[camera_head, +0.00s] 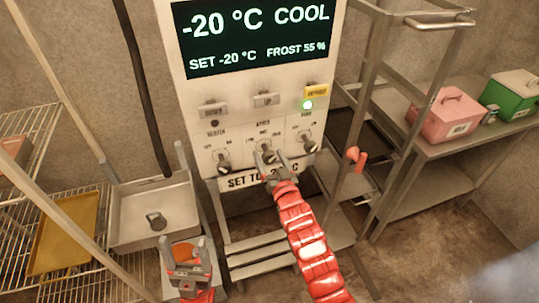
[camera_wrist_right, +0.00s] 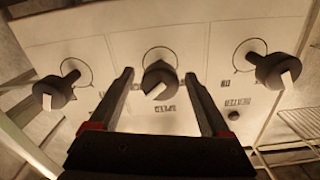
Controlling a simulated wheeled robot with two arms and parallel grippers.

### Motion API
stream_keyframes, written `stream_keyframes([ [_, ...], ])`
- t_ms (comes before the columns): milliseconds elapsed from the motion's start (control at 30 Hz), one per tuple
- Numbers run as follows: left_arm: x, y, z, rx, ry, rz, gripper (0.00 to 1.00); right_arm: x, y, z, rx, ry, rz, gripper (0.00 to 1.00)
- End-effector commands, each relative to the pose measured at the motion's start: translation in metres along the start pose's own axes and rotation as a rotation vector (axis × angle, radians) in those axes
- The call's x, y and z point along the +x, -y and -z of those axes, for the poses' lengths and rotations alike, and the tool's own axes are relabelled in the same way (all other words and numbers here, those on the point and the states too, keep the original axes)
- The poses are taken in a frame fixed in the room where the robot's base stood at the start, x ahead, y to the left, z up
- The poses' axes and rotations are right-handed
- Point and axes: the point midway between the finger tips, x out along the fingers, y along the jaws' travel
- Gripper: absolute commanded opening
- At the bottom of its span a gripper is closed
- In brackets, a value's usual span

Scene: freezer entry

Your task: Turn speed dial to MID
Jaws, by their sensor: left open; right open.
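The control panel (camera_head: 245,130) has a row of three dark dials under its buttons. The middle dial (camera_head: 266,150) has a lettered scale around it, too small to read. In the right wrist view the middle dial (camera_wrist_right: 160,77) has a white pointer angled to the lower left, with "SPEED" printed upside down beside it. My right gripper (camera_head: 270,163) is open at this dial. In the wrist view its fingertips lie one on each side of the dial, with gaps visible; contact does not show. My left gripper (camera_head: 188,258) is open, low and left of the panel, away from the dials.
Neighbouring dials (camera_head: 223,160) and (camera_head: 307,143) flank the middle one closely. The display (camera_head: 255,35) reads -20 °C COOL. A metal tray (camera_head: 155,205) and wire shelf are left; a metal rack, pink cooler (camera_head: 452,115) and green cooler (camera_head: 515,95) are right.

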Motion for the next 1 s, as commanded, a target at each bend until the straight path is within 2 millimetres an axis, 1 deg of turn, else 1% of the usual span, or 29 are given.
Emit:
stream_keyframes([
  [267,0.0001,0.0000,0.0001,0.000,0.000,0.000,0.72,0.0009,0.0003,0.0002,0.000,-0.001,0.001,0.81],
  [400,0.0001,0.0000,0.0000,0.000,0.000,0.000,0.72,0.0008,0.0003,0.0003,0.000,-0.001,0.001,0.56],
  [667,0.0001,0.0000,0.0000,0.000,0.000,0.000,0.72,0.0007,0.0002,0.0004,-0.001,-0.002,0.001,0.09],
  [700,0.0001,0.0000,0.0000,0.000,0.000,0.000,0.72,0.0007,0.0002,0.0004,-0.001,-0.002,0.001,0.02],
  [733,0.0002,0.0000,0.0000,0.000,0.000,0.000,0.72,0.0007,0.0002,0.0004,-0.001,-0.002,0.001,0.00],
  [867,-0.0009,0.0000,-0.0001,0.000,0.000,0.000,0.72,0.0007,0.0002,0.0000,-0.004,-0.002,0.001,0.00],
  [1000,-0.0067,-0.0003,-0.0012,0.000,0.000,0.000,0.72,0.0007,0.0001,-0.0014,-0.029,-0.002,0.001,0.00],
])
